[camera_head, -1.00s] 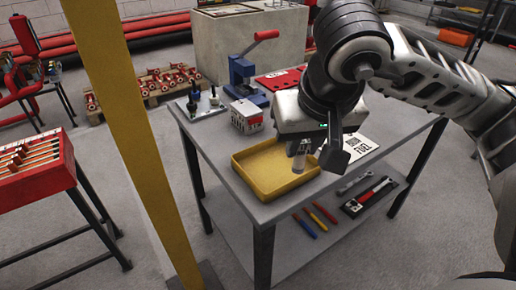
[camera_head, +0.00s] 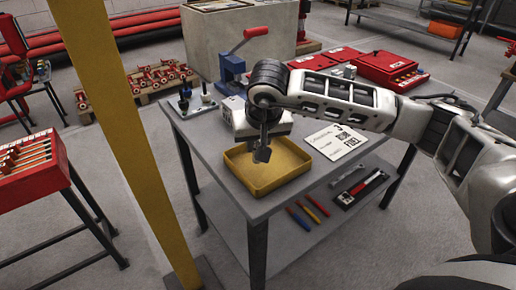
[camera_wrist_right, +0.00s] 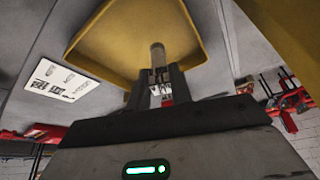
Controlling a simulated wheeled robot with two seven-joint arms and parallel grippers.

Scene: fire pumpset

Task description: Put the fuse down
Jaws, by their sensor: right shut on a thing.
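The fuse is a small pale cylinder (camera_wrist_right: 158,55) with a metal end, held between the fingertips of my right gripper in the right wrist view. My right gripper (camera_head: 261,150) is shut on it, pointing down over the yellow tray (camera_head: 262,188) in the head view. The fingers (camera_wrist_right: 158,88) and the tray (camera_wrist_right: 108,40) also show in the right wrist view, with the fuse in front of the tray's inside. In the head view the fuse is mostly hidden by the gripper. I cannot tell whether it touches the tray floor. My left gripper is not in view.
The tray sits on a grey workbench (camera_head: 218,152). A printed sheet (camera_head: 335,142) lies to its right and a blue vise (camera_head: 232,72) stands behind. Tools lie on the lower shelf. A yellow post (camera_head: 118,130) stands at the left, near a red rack (camera_head: 32,170).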

